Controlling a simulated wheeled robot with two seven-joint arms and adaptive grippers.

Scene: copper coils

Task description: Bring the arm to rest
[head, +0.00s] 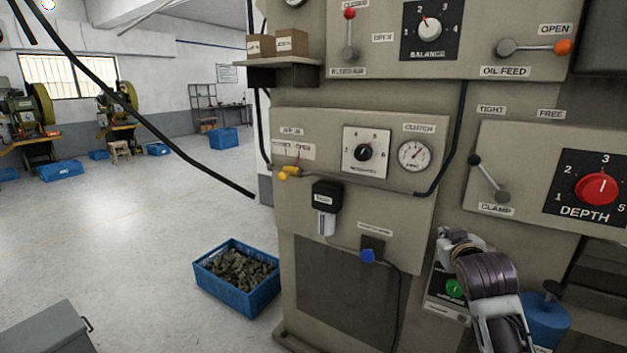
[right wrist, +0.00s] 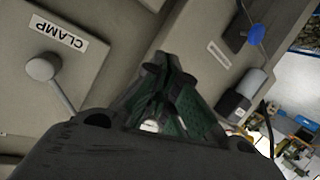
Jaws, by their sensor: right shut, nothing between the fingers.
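My right arm comes in from the lower right of the head view, in front of the grey machine (head: 312,235). Its gripper (head: 455,243) is small and partly hidden by my own wrist there, close to a panel with a green button (head: 454,288). In the right wrist view the fingers of my right gripper (right wrist: 168,78) come together, shut and empty. The clamp lever (right wrist: 45,75) is left of them in that view, apart from the fingers. My left gripper is not in view.
The machine face carries a red depth dial (head: 596,188), the clamp lever (head: 490,180) and an oil feed lever (head: 535,47). A blue cylinder (head: 546,320) is right of my arm. A blue crate of metal parts (head: 238,277) stands on the floor; open floor lies left.

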